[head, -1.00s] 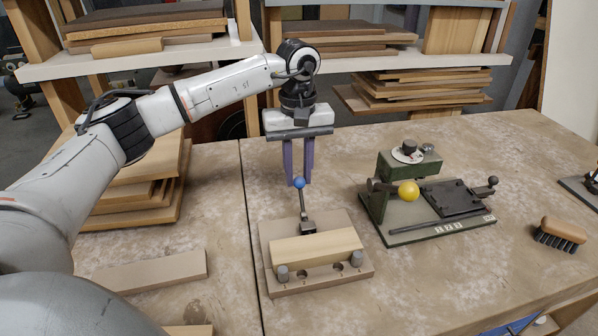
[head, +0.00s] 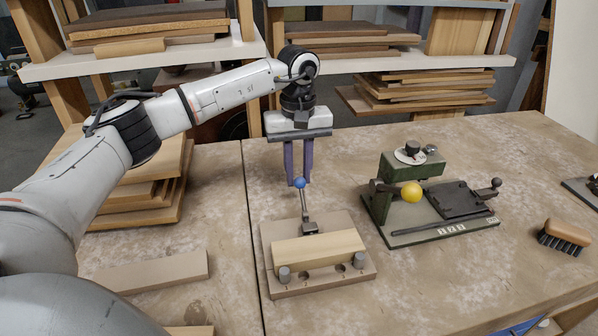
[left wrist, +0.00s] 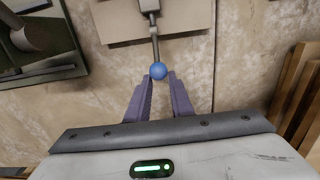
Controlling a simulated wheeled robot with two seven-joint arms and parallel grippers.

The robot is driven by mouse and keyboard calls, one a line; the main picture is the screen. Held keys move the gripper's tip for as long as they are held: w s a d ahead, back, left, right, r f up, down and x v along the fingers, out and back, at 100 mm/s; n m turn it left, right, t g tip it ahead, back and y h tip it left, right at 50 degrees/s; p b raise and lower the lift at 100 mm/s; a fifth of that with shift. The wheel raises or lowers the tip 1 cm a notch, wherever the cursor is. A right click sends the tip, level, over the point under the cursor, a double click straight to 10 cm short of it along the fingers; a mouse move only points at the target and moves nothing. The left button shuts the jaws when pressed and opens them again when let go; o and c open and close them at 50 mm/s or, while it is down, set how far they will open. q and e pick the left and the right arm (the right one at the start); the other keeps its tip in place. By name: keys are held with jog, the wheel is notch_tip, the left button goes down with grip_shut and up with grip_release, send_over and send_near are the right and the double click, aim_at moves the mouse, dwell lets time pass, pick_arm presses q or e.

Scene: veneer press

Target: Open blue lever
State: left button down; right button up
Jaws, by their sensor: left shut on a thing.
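The blue lever's round knob (head: 300,182) tops a thin metal rod that stands up from a dark clamp (head: 310,227) on a wooden fixture board (head: 345,223). The clamp sits at the back edge of a pale wood block (head: 318,246) on the board. My left gripper (head: 299,178) points down from above and is shut on the blue knob. In the left wrist view the knob (left wrist: 158,71) sits between the purple fingertips, and the rod runs away from them to the clamp. My right gripper is not in view.
A green metal device (head: 415,226) with a yellow knob (head: 411,192) stands right of the board. A brush (head: 565,236) lies further right. Stacked boards (head: 140,205) and a loose plank (head: 150,273) lie at left. Shelves with panels stand behind. The table in front of the green device is clear.

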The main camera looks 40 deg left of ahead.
pick_arm(q)
jog(key=shift+f, duration=0.1)
jog(key=c, duration=1.6)
grip_release()
jog(key=shift+c, duration=0.2)
notch_tip(320, 180, up, 7)
jog(key=p, duration=0.6)
jog(key=shift+d, duration=0.1)
